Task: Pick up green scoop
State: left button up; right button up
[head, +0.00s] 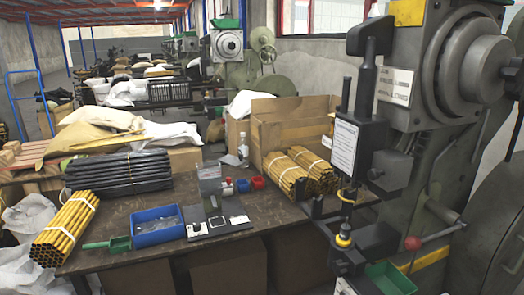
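The green scoop (118,243) lies on the dark workbench (130,205) near its front left edge. Its thin handle points left and its wider bowl is on the right, close to the blue bin. Nothing covers it. Neither of my grippers shows in the head view.
A blue bin (157,225) stands right of the scoop, and a bundle of yellow tubes (64,228) lies to its left. Black tubes (118,174) lie behind. A small scale-like device (217,222) sits right of the bin. A large rivet press (440,110) fills the right side.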

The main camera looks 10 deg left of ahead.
aim_at(117, 245)
jog(key=u, duration=1.3)
